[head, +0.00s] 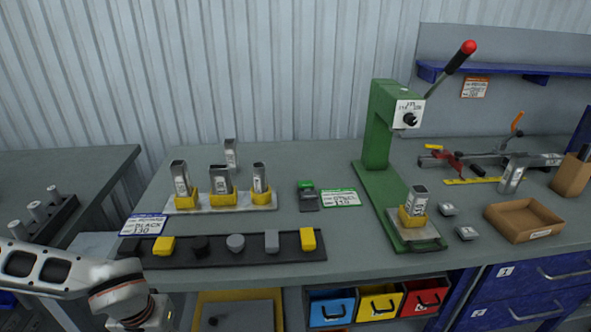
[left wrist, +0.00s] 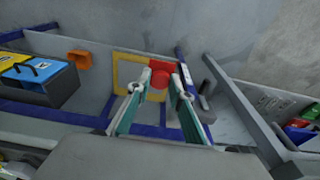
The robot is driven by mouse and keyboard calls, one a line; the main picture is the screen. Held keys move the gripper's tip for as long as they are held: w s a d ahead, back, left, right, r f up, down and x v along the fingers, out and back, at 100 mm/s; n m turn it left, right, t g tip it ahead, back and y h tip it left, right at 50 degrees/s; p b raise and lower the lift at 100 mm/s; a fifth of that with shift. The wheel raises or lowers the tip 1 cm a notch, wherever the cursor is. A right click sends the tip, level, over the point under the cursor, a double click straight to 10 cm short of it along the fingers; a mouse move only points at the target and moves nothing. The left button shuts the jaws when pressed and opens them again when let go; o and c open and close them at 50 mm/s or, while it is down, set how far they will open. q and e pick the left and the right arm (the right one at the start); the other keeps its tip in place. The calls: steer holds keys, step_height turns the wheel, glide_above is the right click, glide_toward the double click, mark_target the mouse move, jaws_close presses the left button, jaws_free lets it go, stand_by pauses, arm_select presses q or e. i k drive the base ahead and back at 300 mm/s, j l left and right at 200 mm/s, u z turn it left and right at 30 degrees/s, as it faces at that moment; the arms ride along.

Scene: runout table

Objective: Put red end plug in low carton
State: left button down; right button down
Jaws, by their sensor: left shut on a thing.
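The red end plug (left wrist: 160,72) is between the fingertips of my left gripper (left wrist: 158,86) in the left wrist view. The gripper is shut on it. In the head view, my left gripper is at the bottom left edge, below the front of the table; its fingertips and the plug are not visible there. The low carton (head: 523,232) is an open brown tray on the right of the table, far from my left gripper. It looks empty. My right gripper is in neither view.
A dark strip (head: 290,257) with yellow, black and grey plugs lies along the table's front left. Behind it, metal tubes stand in yellow holders. A green lever press (head: 378,140) stands between them and the carton. Blue, yellow and red bins (head: 332,309) sit below.

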mark_target(523, 219)
steer(key=l, duration=3.35)
